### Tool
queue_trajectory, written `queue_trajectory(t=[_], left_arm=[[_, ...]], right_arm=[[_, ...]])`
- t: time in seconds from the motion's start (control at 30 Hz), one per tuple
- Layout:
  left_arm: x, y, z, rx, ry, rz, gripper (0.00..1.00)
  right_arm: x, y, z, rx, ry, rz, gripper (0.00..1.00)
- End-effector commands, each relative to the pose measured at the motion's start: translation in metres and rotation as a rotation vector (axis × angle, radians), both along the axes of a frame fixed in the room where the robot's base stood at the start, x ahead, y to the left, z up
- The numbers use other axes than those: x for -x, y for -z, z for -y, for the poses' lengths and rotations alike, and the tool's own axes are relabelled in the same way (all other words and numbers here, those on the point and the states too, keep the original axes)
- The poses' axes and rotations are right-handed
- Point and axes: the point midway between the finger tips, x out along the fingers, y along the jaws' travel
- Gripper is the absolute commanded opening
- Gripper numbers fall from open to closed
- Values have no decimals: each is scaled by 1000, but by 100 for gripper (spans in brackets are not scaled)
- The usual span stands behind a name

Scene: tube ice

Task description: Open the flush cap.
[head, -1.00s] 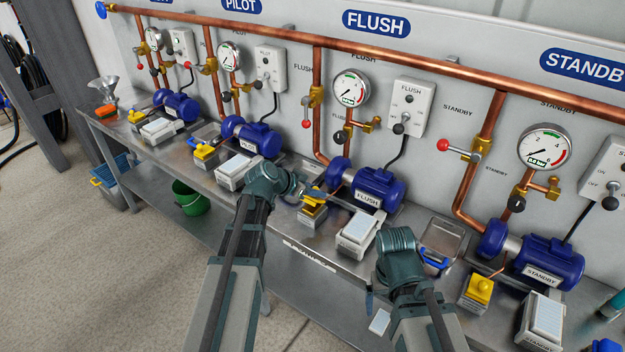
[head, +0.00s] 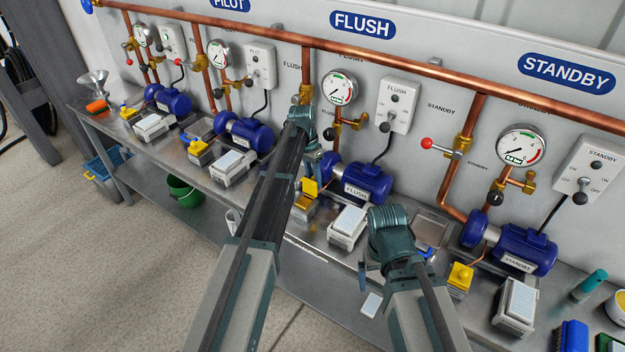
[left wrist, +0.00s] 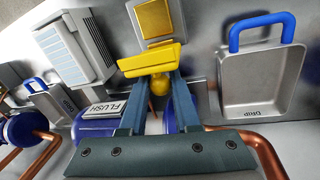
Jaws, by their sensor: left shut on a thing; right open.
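The flush cap is a yellow lid (head: 309,188) with a round knob. It stands tilted up at its small box (head: 302,208), in front of the blue flush pump (head: 357,184). My left gripper (head: 315,168) is behind the raised lid, largely hidden by my arm. In the left wrist view the fingers (left wrist: 159,98) are shut on the knob of the yellow lid (left wrist: 152,60), with the box's yellow opening (left wrist: 154,18) uncovered beyond it. My right gripper (head: 367,276) is open and empty near the bench's front edge, partly hidden by its wrist.
A white-topped box (head: 348,226) sits right of the flush cap. A metal drip tray with a blue handle (left wrist: 262,75) lies beside the cap in the left wrist view. The flush gauge (head: 338,87), copper pipe and switch box (head: 399,100) rise behind. The standby yellow cap (head: 460,276) is at the right.

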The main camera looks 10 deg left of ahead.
Motion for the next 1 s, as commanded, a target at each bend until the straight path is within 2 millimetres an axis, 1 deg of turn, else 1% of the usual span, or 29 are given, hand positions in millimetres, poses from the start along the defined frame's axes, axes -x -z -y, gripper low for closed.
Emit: queue_trajectory(t=[0.03,0.33,0.9,0.93,1.0], left_arm=[[-5,3,2,-8,2,-23,0],[-6,6,3,-44,0,-121,0],[-5,5,3,-52,1,-144,0],[-5,5,3,-52,1,-144,36],[-5,5,3,-52,1,-144,48]], right_arm=[[0,3,0,0,0,0,97],[0,8,0,0,0,0,97],[0,8,0,0,0,0,97],[0,8,0,0,0,0,97],[0,8,0,0,0,0,97]])
